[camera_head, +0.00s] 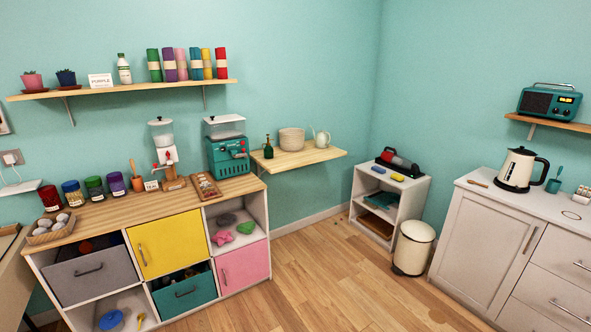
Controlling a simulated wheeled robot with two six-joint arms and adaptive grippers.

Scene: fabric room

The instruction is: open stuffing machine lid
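A teal machine (229,160) with a pale, see-through box-shaped top (224,126) stands at the right end of the wooden counter. The top looks closed, but it is too small to tell its lid from its walls. A smaller white machine (166,157) with a clear rounded top (161,131) and a red part on its front stands to its left. I cannot tell for sure which of the two is the stuffing machine; the teal one has the larger top. Neither of my grippers is in view.
The counter (133,205) tops a cubby unit with yellow, grey, teal and pink fronts. A wall shelf (128,88) with coloured rolls hangs above the machines. A side shelf (300,158) with bowls juts out at right. The wooden floor (310,285) in front is clear.

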